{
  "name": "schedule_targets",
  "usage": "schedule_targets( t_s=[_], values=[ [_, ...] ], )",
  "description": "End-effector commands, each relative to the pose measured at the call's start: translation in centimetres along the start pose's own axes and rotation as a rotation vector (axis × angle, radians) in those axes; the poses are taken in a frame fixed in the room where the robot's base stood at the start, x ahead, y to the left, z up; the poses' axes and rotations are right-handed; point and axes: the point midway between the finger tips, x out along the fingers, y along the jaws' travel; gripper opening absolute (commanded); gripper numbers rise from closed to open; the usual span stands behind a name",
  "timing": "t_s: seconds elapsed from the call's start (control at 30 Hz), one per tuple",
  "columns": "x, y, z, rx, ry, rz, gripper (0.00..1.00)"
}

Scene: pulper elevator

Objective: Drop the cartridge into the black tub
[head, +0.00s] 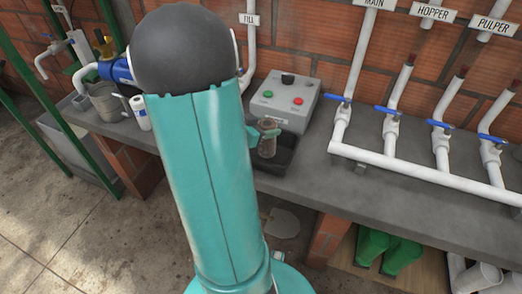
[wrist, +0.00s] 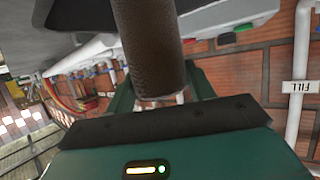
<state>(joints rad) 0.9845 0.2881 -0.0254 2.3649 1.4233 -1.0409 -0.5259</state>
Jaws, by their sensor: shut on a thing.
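The cartridge (head: 267,147) is a brown cylinder, held upright in the head view. It also fills the top middle of the wrist view as a dark brown, rough-textured cylinder (wrist: 148,45). My gripper (head: 267,132) is shut on the cartridge's upper part, and its dark green fingers show on both sides in the wrist view. The black tub (head: 279,166) sits on the bench in front of the control box. The cartridge appears over or inside the tub's opening; its height above the tub floor is unclear. My arm hides the tub's left side.
A grey control box (head: 283,101) with green and red buttons stands just behind the tub. White pipes (head: 420,170) with blue valve handles run along the bench to the right. A grey mug (head: 104,102) and a white can (head: 140,113) stand at left.

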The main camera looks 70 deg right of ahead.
Motion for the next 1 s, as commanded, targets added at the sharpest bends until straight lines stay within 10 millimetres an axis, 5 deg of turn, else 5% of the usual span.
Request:
schedule_targets(
  t_s=[0.47,0.5,0.6,1.0],
  values=[
    [0.3,0.1,1.6,0.000,-0.001,-0.005,0.14],
    [0.3,0.1,1.6,0.000,-0.001,-0.005,0.57],
    [0.3,0.1,1.6,-0.001,-0.001,-0.005,0.77],
    [-0.2,0.0,1.6,-0.002,-0.001,-0.007,0.79]
  ],
)
